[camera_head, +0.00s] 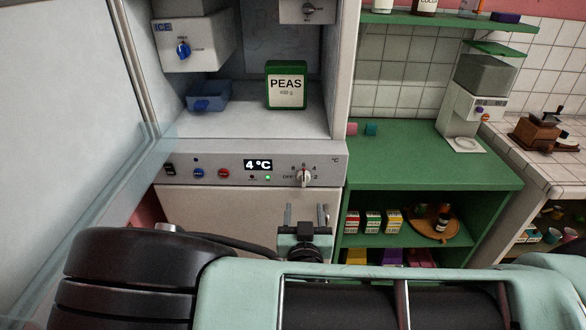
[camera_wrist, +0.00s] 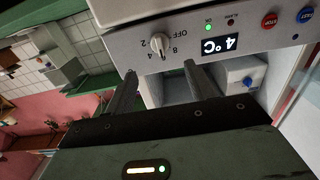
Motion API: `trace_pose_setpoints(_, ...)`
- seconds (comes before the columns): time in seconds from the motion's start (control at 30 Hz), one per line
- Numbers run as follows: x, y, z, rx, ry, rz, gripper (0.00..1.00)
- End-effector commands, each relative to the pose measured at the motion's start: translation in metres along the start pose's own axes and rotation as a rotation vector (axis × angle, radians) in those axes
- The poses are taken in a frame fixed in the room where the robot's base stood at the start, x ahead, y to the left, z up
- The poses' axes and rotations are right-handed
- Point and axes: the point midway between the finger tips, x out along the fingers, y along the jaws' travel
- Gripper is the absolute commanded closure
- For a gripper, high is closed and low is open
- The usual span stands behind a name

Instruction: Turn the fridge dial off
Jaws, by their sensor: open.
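The fridge dial (camera_head: 303,178) is a pale knob at the right end of the fridge's grey control panel (camera_head: 222,170), with OFF and numbers around it. It points roughly up in the head view, away from OFF at its left. The display (camera_head: 258,165) reads 4 °C and a green lamp (camera_head: 268,178) is lit. My gripper (camera_head: 307,212) is open and empty, just below and in front of the dial. In the wrist view, turned over, the dial (camera_wrist: 159,46) lies beyond and between the fingertips (camera_wrist: 160,72), apart from them.
A green PEAS box (camera_head: 286,85) and a blue bin (camera_head: 208,97) stand inside the open fridge. Blue and red buttons (camera_head: 224,173) sit left of the display. The open fridge door (camera_head: 65,100) is at left, and a green shelf (camera_head: 430,165) with jars and boxes at right.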

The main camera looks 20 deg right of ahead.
Motion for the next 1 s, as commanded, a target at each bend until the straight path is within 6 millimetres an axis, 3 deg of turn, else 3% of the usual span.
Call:
trace_pose_setpoints(0.3, 0.067, 0.001, -0.003, 0.0, 0.0, 0.002, 0.45)
trace_pose_setpoints(0.5, 0.095, 0.001, -0.002, -0.002, -0.001, 0.001, 0.45)
trace_pose_setpoints(0.97, 0.107, 0.0, 0.001, -0.001, -0.002, 0.0, 0.45)
trace_pose_setpoints(1.0, 0.107, 0.0, 0.001, -0.001, -0.002, 0.0, 0.56)
